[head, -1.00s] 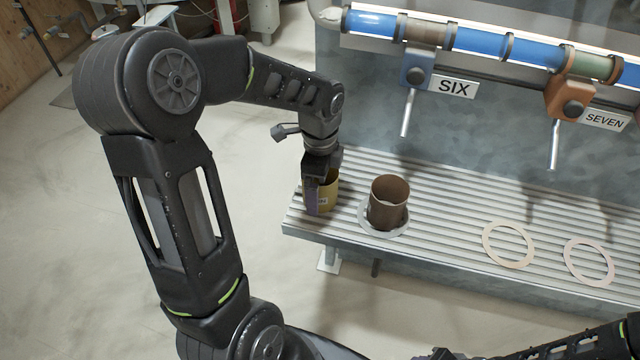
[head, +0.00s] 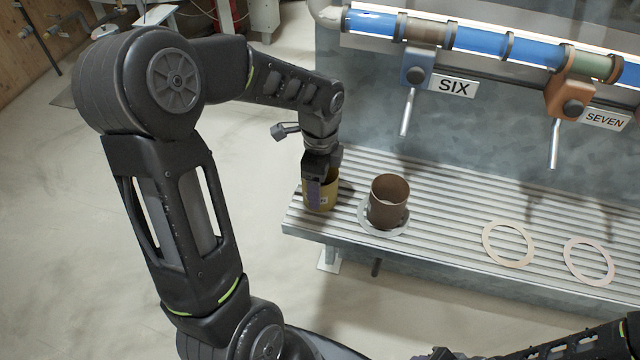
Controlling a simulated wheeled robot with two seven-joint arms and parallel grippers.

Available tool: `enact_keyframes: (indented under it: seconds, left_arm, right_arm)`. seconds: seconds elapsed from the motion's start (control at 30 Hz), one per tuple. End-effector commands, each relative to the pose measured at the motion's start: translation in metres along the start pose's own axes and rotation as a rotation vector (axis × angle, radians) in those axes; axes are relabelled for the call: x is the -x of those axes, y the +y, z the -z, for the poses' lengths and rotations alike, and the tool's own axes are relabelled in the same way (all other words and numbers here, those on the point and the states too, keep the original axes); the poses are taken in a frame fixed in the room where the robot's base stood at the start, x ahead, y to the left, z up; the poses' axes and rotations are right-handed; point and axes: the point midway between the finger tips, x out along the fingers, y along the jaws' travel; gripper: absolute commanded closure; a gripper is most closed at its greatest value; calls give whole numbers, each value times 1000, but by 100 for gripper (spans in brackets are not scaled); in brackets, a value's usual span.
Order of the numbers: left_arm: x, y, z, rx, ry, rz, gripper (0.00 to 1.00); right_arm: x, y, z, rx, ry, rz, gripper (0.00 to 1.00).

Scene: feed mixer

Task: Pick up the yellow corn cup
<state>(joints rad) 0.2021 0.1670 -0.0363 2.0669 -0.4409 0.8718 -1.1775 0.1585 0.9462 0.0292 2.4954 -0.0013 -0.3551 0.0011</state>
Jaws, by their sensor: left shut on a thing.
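The yellow corn cup (head: 326,196) is at the left end of the ribbed metal shelf, in the head view. My left gripper (head: 318,184) comes down on it from above and is shut on it; the fingers hide part of the cup's rim and left side. The cup looks upright. I cannot tell whether its base touches the shelf. My right arm shows at the bottom right edge, but its fingertips are not clearly in view.
A brown cup (head: 388,203) stands in a pale ring just right of the yellow cup. Two empty rings (head: 485,244) lie further right on the shelf (head: 440,205). Levers marked SIX (head: 405,112) and SEVEN (head: 554,145) hang from the pipe above.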

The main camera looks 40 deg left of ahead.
Motion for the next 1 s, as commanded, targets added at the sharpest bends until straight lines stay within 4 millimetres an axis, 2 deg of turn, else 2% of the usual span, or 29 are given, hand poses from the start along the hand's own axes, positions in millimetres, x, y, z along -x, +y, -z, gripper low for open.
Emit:
enact_keyframes:
  seconds: [0.03, 0.33, 0.63, 0.77, 1.0]
  left_arm:
    - [0, 0, 0, 0, 0, 0, 45]
    - [0, 0, 0, 0, 0, 0, 69]
    - [4, 0, 0, 0, 0, 1, 69]
    - [18, -1, 0, 1, 1, 5, 69]
    - [64, -1, 0, 0, 0, 5, 69]
  right_arm:
    - [0, 0, 0, 0, 0, 0, 64]
    - [0, 0, 0, 0, 0, 0, 64]
    - [0, 0, 0, 0, 0, 0, 64]
    - [-1, 0, 0, 0, 0, 0, 64]
    - [-3, 1, 0, 0, 0, 0, 64]
